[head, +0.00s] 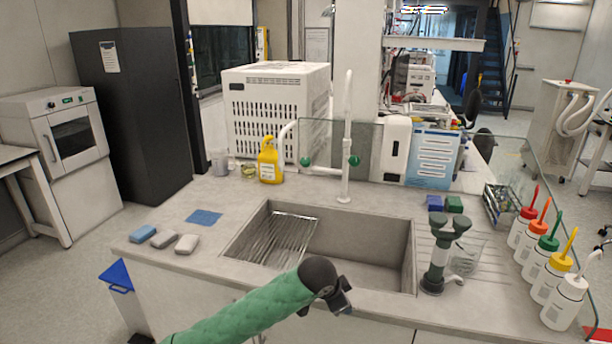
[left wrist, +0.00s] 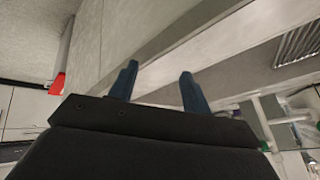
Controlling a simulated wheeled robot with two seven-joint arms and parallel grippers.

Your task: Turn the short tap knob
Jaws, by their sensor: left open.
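The white tap (head: 346,130) stands behind the sink, with a tall upright pipe and a lower side pipe curving up on the left. Two green knobs show on it: a left knob (head: 305,160) and a right knob (head: 354,160). I cannot tell for certain which one is the short tap's. My left gripper (head: 343,301) is at the sink's front edge, well in front of and below the knobs. In the left wrist view its two dark fingers (left wrist: 158,76) are apart with nothing between them. My right gripper is not in view.
The sink (head: 365,240) holds a wire rack (head: 275,240). A grey-green twin-headed fixture (head: 440,255) stands right of it. Several wash bottles (head: 547,262) line the right edge. A yellow bottle (head: 269,162) stands left of the tap; sponges (head: 165,238) lie front left.

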